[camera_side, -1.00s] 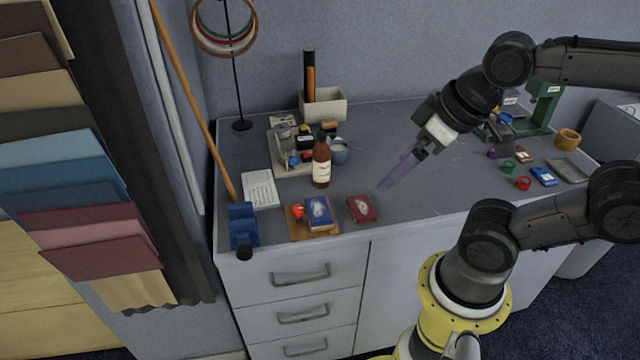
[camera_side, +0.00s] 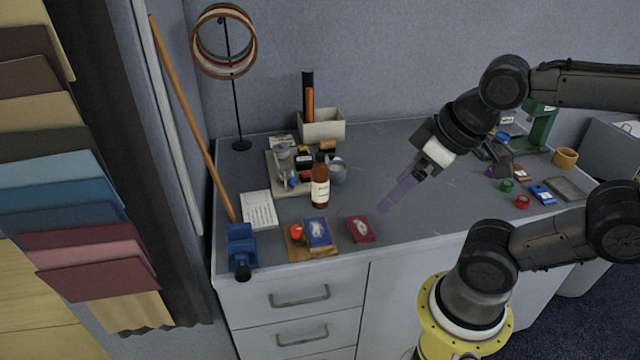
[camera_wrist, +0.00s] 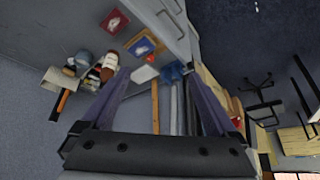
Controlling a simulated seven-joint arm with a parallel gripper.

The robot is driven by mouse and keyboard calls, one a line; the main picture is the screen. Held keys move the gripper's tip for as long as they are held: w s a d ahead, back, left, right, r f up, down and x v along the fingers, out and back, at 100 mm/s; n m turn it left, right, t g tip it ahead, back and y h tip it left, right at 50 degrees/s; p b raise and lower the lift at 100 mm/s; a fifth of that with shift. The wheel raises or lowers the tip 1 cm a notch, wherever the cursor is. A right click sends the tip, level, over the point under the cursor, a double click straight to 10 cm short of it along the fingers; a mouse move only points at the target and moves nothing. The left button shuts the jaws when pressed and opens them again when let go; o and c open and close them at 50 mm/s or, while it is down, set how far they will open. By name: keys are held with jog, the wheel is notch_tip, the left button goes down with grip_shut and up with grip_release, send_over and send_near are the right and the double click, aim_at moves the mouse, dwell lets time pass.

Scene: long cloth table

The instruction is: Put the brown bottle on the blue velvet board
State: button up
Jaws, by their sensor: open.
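The brown bottle (camera_side: 320,190), with a pale label and dark cap, stands upright on the grey table; it also shows in the wrist view (camera_wrist: 109,62). The blue velvet board (camera_side: 317,232), with a pale mark on its face, lies in front of the bottle, on a wooden board; it also shows in the wrist view (camera_wrist: 140,47). My gripper (camera_side: 383,208) is open and empty, its purple fingers pointing down and left, to the right of the bottle and apart from it. Both fingers show in the wrist view (camera_wrist: 160,85).
A red board (camera_side: 360,229) lies right of the blue one. A red-orange item (camera_side: 296,232) sits on the wooden board (camera_side: 297,252). A tray of small jars (camera_side: 277,172) and a grey-blue cup (camera_side: 338,174) are behind the bottle. A paper (camera_side: 259,210) lies left.

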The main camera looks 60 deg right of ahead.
jog(key=w+d+r+n+g, duration=0.1)
jog(key=w+d+r+n, duration=0.1)
jog(key=w+r+n, duration=0.4)
jog(key=w+d+r+n+g, duration=0.1)
jog(key=w+d+r+n, duration=0.15)
jog(key=w+n, duration=0.6)
jog(key=n+g, duration=0.3)
jog(key=n, duration=0.1)
send_over(320, 168)
notch_tip(320, 168, down, 9)
jog(key=f, duration=0.1)
jog(key=d+f, duration=0.1)
jog(key=f, duration=0.1)
jog(key=shift+w+d+f+g, duration=0.2)
jog(key=shift+f+g, duration=0.1)
notch_tip(320, 168, down, 7)
jog(key=shift+r, duration=0.1)
jog(key=shift+w+f, duration=0.2)
jog(key=shift+f, duration=2.95)
grip_shut()
